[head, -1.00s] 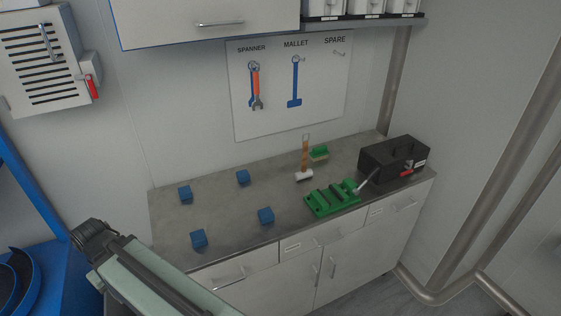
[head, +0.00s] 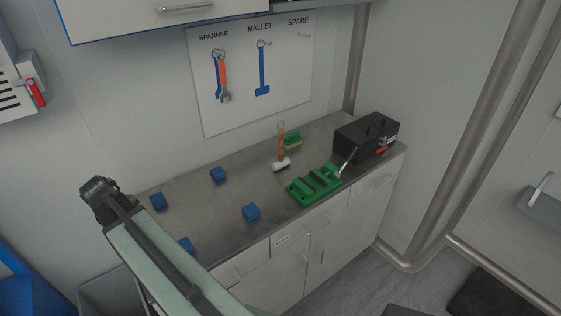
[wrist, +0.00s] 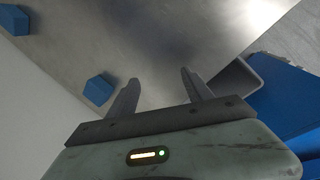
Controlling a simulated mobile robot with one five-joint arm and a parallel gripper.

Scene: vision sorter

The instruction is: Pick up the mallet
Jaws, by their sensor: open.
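The mallet (head: 281,150) stands upright on the worktop, its pale head (head: 281,164) down and its orange-brown handle up with a loop at the top. It is near the back wall, left of a green fixture. My gripper (wrist: 160,88) shows in the wrist view with its two fingers apart and nothing between them. The wrist view shows worktop and blue cubes, not the mallet. In the head view my arm reaches up at the lower left, well left of the mallet; the fingers cannot be made out there.
Several blue cubes (head: 251,212) are spread on the left of the worktop (head: 222,233). A green fixture (head: 313,184), a green brush-like block (head: 293,141) and a black toolbox (head: 366,137) surround the mallet's right side. A tool board (head: 252,75) hangs behind.

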